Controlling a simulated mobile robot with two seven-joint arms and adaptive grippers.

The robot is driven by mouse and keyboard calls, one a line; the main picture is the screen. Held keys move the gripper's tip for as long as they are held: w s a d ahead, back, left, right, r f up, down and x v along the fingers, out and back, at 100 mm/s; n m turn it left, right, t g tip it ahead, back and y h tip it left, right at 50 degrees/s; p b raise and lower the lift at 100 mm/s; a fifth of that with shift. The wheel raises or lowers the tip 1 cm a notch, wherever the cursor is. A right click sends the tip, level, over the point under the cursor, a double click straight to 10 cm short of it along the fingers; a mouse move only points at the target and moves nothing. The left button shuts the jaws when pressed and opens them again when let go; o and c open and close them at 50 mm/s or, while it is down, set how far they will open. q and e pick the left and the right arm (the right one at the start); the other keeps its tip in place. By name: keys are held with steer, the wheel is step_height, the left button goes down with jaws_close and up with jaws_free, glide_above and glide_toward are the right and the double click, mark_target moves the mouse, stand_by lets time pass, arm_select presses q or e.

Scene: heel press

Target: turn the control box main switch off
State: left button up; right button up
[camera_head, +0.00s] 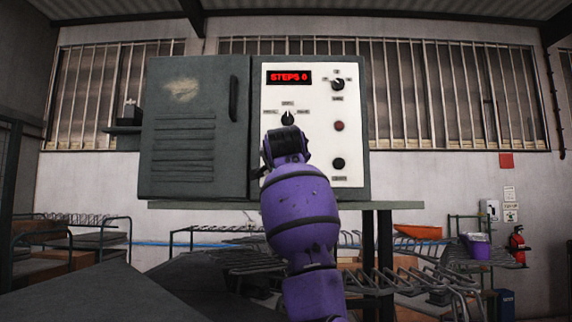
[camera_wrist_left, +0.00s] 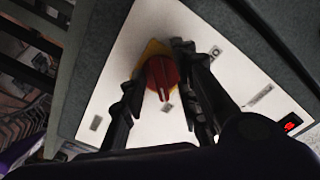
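The control box (camera_head: 190,130) is a grey cabinet with a white panel (camera_head: 350,110) on its right half. In the left wrist view the main switch (camera_wrist_left: 163,74) is a red rotary knob on a yellow plate (camera_wrist_left: 152,48). My left arm hides it in the head view. My left gripper (camera_wrist_left: 160,66) has its two dark fingers apart, one on each side of the red knob. I cannot tell whether either finger touches it. In the head view only my purple arm shows in front of the panel. My right gripper is in neither view.
The panel also carries a red "STEPS 0" display (camera_head: 289,77), an upper right selector (camera_head: 338,84), a left selector (camera_head: 288,119), a red button (camera_head: 339,126) and a black knob (camera_head: 339,163). Metal racks (camera_head: 420,275) stand behind, below the box.

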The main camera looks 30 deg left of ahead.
arm_select(q)
jaws_close()
steer(key=shift+f+n, duration=0.1)
steer(key=shift+n, duration=0.3)
steer(key=n, duration=1.6)
steer(key=shift+w+d+n, duration=0.2)
steer(key=shift+d+n, duration=0.2)
steer(key=shift+n, duration=0.3)
jaws_free()
